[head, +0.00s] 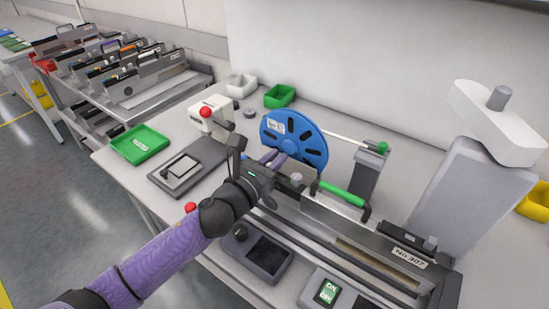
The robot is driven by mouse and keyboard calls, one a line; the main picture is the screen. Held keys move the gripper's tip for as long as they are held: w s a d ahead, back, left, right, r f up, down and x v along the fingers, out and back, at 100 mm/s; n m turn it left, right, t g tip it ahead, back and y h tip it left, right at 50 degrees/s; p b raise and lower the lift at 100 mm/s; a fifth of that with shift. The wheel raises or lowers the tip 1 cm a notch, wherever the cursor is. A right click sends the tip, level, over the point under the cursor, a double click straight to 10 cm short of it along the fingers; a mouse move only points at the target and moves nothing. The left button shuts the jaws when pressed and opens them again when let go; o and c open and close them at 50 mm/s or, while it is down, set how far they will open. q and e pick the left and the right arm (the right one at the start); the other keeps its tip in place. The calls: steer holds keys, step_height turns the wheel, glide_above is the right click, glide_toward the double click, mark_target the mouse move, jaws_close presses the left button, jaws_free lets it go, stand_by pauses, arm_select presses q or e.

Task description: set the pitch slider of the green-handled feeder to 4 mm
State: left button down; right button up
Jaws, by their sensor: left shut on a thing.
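The green-handled feeder is a long grey unit labelled No 307 (409,258), lying on the bench at the right. Its green handle (342,193) stands above its body, and a blue reel (296,140) is at its far left end. My left gripper (277,160) is at that end, just in front of the reel, and is shut on a small part there. That part fits the pitch slider, but the gripper hides it, and its scale and setting cannot be read. My right gripper is not in view.
A white device with a red knob (211,117) and a dark plate (189,166) stand left of the feeder. A green tray (139,144) is farther left. Dark control boxes (265,257) lie in front. A trolley with several feeders (137,74) stands at the back left.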

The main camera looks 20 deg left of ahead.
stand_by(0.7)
arm_select(q)
steer(key=shift+s+d+p, duration=0.25)
steer(key=shift+d+p, duration=0.05)
steer(key=shift+d, duration=0.45)
steer(key=c, duration=0.6)
jaws_free()
steer(key=shift+c, duration=0.2)
steer(key=v, duration=1)
